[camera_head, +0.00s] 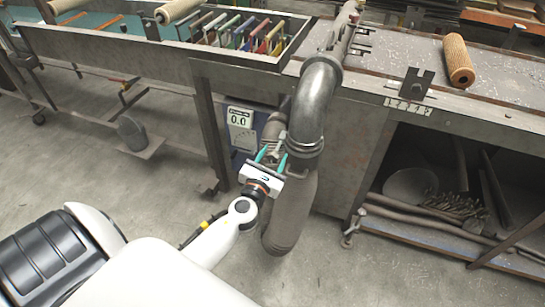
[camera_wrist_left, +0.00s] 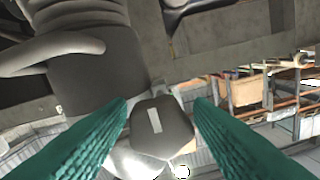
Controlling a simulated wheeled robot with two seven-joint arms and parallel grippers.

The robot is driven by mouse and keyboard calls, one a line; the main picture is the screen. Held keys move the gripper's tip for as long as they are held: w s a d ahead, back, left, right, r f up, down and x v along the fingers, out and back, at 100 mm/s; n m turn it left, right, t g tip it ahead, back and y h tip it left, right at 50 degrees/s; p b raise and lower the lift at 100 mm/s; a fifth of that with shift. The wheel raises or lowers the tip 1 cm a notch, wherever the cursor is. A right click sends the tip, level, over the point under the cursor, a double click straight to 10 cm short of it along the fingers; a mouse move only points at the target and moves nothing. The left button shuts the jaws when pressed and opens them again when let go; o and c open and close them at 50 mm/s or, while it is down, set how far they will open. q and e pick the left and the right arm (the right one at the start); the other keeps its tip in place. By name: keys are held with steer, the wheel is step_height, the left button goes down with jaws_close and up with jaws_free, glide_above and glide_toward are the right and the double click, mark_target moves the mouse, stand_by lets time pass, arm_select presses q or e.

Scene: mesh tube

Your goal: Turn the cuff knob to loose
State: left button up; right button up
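The cuff knob (camera_wrist_left: 162,128) is a dark, six-sided knob with a pale mark on its face in the left wrist view. My left gripper (camera_wrist_left: 161,101) has its two teal fingers spread, one on each side of the knob. I see slim gaps and no clear contact. In the head view, my left gripper (camera_head: 272,154) is beside the big grey pipe (camera_head: 316,90), just left of the cuff (camera_head: 304,146) around its lower end. The knob is too small to make out clearly there. The mark's setting cannot be read. My right gripper is not in view.
The pipe bends down from the bench top (camera_head: 490,75), and a grey hose (camera_head: 290,215) hangs below the cuff. A grey bucket (camera_head: 131,133) stands left. The floor at left is open.

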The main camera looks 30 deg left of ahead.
arm_select(q)
steer(key=c, duration=0.8)
